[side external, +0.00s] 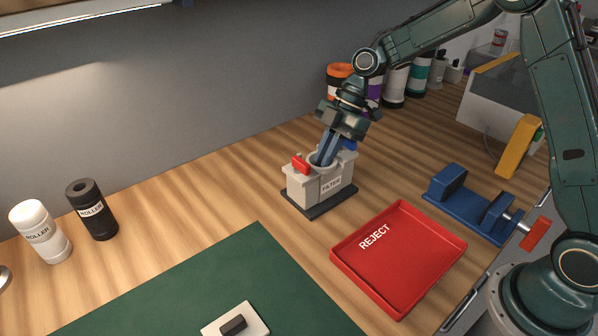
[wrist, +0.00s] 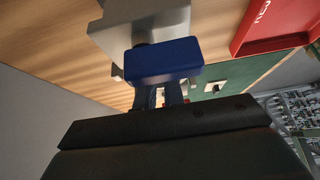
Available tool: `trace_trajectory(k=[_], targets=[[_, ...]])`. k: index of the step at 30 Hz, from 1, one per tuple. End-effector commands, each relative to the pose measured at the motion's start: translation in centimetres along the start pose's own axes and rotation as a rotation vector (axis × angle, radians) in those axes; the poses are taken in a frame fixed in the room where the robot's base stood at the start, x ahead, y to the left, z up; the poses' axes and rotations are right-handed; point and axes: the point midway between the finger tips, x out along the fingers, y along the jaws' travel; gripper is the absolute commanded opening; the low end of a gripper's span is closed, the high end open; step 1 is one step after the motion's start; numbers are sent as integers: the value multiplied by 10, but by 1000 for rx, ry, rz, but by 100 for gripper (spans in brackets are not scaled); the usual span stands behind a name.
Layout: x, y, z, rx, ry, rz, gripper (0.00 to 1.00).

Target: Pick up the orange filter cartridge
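A grey housing labelled FILTER (side external: 323,186) stands on a dark base, with a round opening on top, a red block at its left and a blue block at its right. My gripper (side external: 321,160) points down into the opening, its fingertips hidden by the rim. No orange cartridge can be made out in the housing, and whether the fingers hold anything is hidden. In the wrist view, the blue block (wrist: 163,60) and part of the grey housing (wrist: 140,22) cover the fingertips. An orange-topped container (side external: 339,70) stands at the back behind my arm; I cannot tell if it is a cartridge.
A red REJECT tray (side external: 347,262) lies in front of the housing. A blue vise (side external: 466,207) with a red handle is at the right. A green mat (side external: 170,295) carries a small pale block.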

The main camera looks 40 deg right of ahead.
Motion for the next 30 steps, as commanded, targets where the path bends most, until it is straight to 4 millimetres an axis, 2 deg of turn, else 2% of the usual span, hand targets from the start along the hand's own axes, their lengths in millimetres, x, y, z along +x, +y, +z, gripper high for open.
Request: trace_trajectory(k=[14,30], targets=[[-8,0,-5,-3,1,2,0],[-72,1,-41,-2,0,3,0]])
